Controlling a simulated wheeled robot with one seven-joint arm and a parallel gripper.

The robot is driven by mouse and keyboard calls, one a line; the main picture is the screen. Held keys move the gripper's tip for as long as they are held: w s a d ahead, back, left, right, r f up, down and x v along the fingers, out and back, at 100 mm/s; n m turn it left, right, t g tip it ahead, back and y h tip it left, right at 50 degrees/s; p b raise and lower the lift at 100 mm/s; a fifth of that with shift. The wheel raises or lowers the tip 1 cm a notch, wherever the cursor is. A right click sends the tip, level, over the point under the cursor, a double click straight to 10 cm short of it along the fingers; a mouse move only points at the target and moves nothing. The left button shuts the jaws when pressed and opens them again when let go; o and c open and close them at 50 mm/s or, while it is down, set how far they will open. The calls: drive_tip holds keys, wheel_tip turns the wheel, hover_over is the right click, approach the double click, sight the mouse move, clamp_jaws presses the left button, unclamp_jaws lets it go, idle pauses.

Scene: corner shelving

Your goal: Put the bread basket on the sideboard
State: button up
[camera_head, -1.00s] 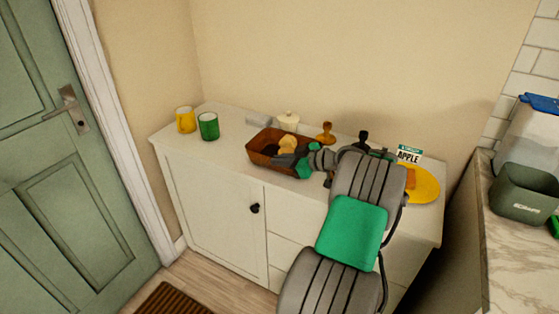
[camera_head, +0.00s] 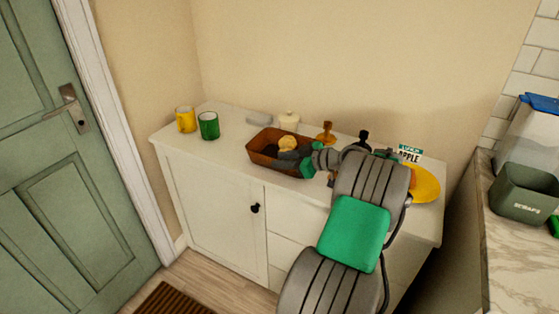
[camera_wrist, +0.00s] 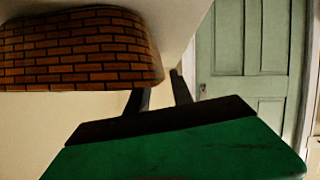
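The brown bread basket (camera_head: 262,158) stands on the top of the white sideboard (camera_head: 222,154), with a light-brown piece of bread (camera_head: 288,143) in it. My gripper (camera_head: 300,157) is at the basket's right end in the head view. In the wrist view the basket's woven, brick-patterned side (camera_wrist: 85,50) fills the upper left. There the two dark fingers of my gripper (camera_wrist: 161,92) are spread apart, with no object visible between them, just beside the basket's corner. Whether a finger still touches the basket is not clear. My arm hides part of the sideboard top.
A yellow mug (camera_head: 186,120) and a green mug (camera_head: 209,126) stand left on the sideboard. Behind the basket are a cream lidded pot (camera_head: 288,121) and a wooden mill (camera_head: 327,133). A yellow plate (camera_head: 426,186) and an apple carton (camera_head: 409,154) are at the right.

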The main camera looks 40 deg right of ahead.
drive_tip(key=p+v, duration=0.1)
drive_tip(key=v, duration=0.9)
drive_tip(key=w+a+f+m+g, duration=0.1)
drive_tip(key=w+a+g, duration=0.25)
drive_tip(key=a, duration=0.85)
drive_tip(key=w+a+f+m+g, duration=0.1)
drive_tip(key=w+a+g, duration=0.3)
drive_tip(key=a, duration=0.9)
drive_tip(key=s+a+f+m+g+h, duration=0.2)
drive_tip(key=s+a+f, duration=0.1)
drive_tip(key=s+a, duration=0.5)
drive_tip(key=s+a+f+m+g+h, duration=0.1)
drive_tip(key=s+a+f+g, duration=0.1)
drive_tip(key=s+a, duration=0.6)
wheel_tip(320, 180, up, 10)
drive_tip(key=t+p, duration=0.1)
drive_tip(key=p, duration=0.6)
drive_tip(key=shift+w+d+f+h+p, duration=0.2)
drive_tip(key=shift+w+d+h+p, duration=0.1)
drive_tip(key=shift+w+d, duration=0.1)
